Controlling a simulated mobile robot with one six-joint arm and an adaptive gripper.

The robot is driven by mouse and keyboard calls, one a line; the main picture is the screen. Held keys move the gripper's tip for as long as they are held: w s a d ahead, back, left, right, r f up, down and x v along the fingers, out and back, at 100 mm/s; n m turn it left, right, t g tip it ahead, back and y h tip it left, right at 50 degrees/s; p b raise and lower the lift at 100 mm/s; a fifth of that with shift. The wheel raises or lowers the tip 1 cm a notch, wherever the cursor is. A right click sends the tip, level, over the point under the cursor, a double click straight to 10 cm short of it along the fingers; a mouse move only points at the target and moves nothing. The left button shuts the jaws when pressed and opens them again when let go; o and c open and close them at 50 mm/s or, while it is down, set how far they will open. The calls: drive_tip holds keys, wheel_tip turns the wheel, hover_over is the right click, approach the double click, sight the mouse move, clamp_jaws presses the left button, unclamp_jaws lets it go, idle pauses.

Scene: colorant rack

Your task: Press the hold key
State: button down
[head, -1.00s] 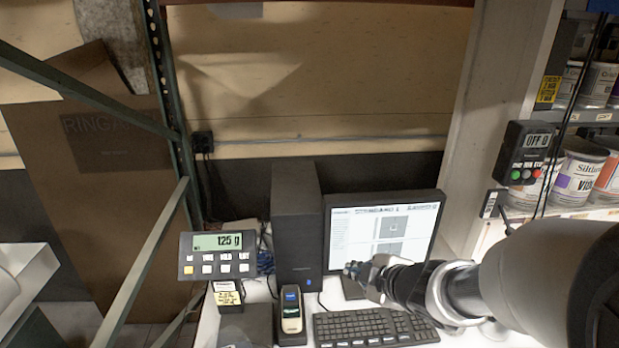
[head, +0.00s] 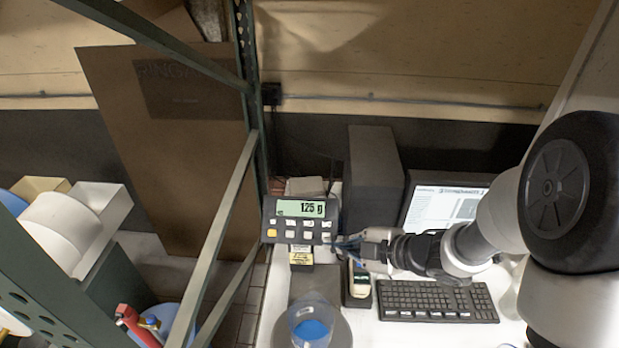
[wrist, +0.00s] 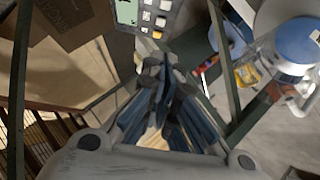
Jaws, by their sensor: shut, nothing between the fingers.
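The grey scale display panel (head: 300,222) shows 125 g on a green screen, with two rows of keys below it. One key (head: 272,233) is yellow and the others are pale; their labels are too small to read, so I cannot tell which is the hold key. My gripper (head: 343,241) is shut and empty, its tips at the panel's lower right edge in the head view. Whether they touch it I cannot tell. In the wrist view the panel (wrist: 146,14) is at the top edge, partly cut off, just beyond my shut fingertips (wrist: 160,62).
Below the panel stands a clear container with blue contents (head: 311,328). A handheld device (head: 358,285), a keyboard (head: 435,301), a monitor (head: 437,207) and a dark computer tower (head: 373,175) are to the right. A green rack post (head: 222,250) stands left of the panel.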

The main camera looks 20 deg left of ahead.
sight(309, 239)
drive_tip(key=w+d+f+p+x, duration=0.1)
drive_tip(key=x, duration=1.1)
drive_tip(key=shift+w+f, duration=0.4)
drive_tip(key=shift+w, duration=0.05)
drive_tip(key=shift+d, duration=0.1)
